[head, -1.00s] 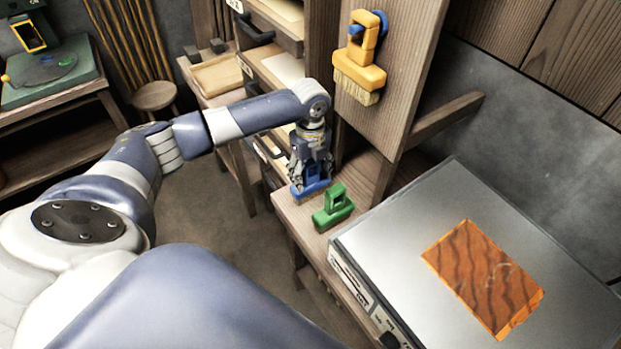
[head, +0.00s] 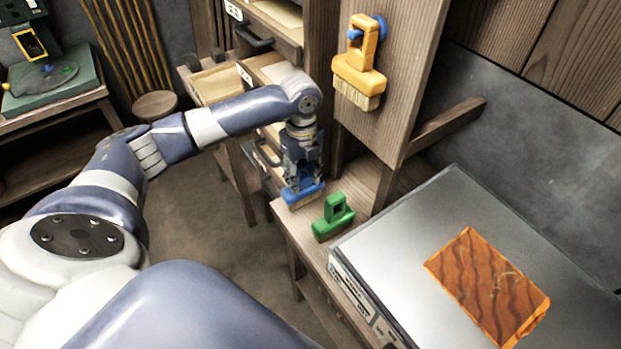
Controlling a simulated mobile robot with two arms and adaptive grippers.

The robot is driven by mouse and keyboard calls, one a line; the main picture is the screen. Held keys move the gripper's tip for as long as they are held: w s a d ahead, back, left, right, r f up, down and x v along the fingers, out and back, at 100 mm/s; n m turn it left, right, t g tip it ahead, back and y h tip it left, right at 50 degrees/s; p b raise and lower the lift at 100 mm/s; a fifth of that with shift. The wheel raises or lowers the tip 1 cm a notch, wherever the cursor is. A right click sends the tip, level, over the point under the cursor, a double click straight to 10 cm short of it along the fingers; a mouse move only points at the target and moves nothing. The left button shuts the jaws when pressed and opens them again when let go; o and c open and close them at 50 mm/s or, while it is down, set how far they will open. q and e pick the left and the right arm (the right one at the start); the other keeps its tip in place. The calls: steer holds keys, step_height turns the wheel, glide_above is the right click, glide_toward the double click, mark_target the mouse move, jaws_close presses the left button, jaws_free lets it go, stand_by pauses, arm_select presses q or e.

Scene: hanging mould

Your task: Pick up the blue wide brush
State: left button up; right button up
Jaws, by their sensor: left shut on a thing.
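The blue wide brush (head: 303,193) is at the far left corner of the small wooden table, with its pale bristles facing down. My left gripper (head: 302,178) points down over it and is shut on its upright handle, which the fingers mostly hide. I cannot tell whether the bristles touch the table top or hang just above it. My right gripper is not in view.
A green brush (head: 333,217) stands close to the right of the blue one. A yellow brush (head: 359,68) hangs on the wooden panel above. A grey metal box (head: 400,235) carries an orange wood-grained piece (head: 487,285). Open drawers (head: 262,45) are behind my arm.

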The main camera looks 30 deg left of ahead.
arm_select(q)
steer(key=s+a+b, duration=0.1)
steer(key=s+a, duration=0.2)
steer(key=s, duration=0.4)
steer(key=s+a+b, duration=0.2)
steer(key=s+a, duration=0.1)
steer(key=s, duration=0.4)
steer(key=shift+s, duration=0.35)
steer(key=shift+r, duration=0.1)
steer(key=shift+o, duration=1.2)
